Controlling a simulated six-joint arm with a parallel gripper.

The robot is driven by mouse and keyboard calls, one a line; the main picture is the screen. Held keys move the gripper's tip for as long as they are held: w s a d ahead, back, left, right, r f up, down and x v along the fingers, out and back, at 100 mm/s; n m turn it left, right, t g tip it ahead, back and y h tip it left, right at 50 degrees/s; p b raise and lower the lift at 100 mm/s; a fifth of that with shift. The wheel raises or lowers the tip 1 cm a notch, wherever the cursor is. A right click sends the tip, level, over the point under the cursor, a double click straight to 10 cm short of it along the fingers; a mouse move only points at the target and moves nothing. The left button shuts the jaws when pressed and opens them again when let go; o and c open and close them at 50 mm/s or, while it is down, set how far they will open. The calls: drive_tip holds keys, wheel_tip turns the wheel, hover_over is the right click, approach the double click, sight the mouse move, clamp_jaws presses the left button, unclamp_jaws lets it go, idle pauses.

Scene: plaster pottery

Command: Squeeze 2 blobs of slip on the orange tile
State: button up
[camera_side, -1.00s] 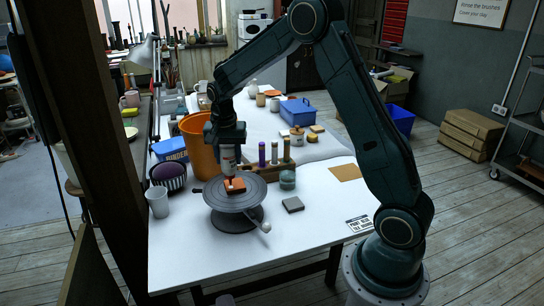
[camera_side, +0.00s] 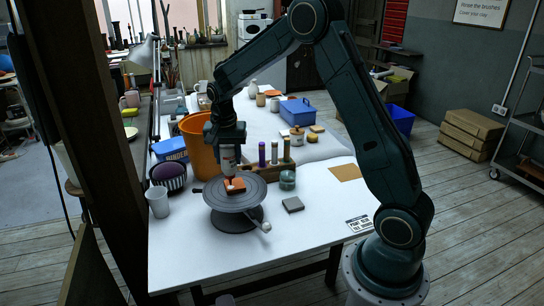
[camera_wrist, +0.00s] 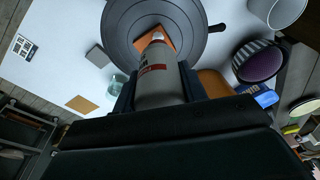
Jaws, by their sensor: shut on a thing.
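The orange tile (camera_side: 238,187) lies flat on a round grey turntable (camera_side: 212,197) near the front of the white table. My gripper (camera_side: 228,150) is shut on a white squeeze bottle with red lettering (camera_wrist: 160,85). It holds the bottle nozzle-down above the tile. In the wrist view the nozzle end lies over the orange tile (camera_wrist: 168,44) and hides part of it. A small pale spot shows at the tile's left edge below the nozzle in the side view. I cannot tell whether it is slip or the nozzle tip.
A grey square tile (camera_side: 293,204) lies right of the turntable. A glass jar (camera_side: 287,180) and a rack of coloured bottles (camera_side: 274,160) stand behind it. An orange bucket (camera_side: 199,145), a striped bowl (camera_side: 170,180) and a pale cup (camera_side: 158,202) stand to the left.

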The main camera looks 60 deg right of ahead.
idle(0.3)
drive_tip(key=shift+r, duration=2)
drive_tip(key=d, duration=0.1)
drive_tip(key=d+f, duration=0.1)
drive_tip(key=d, duration=0.2)
drive_tip(key=shift+f, duration=0.4)
drive_tip(key=shift+f, duration=0.25)
drive_tip(key=shift+f, duration=0.75)
drive_tip(key=shift+f, duration=0.1)
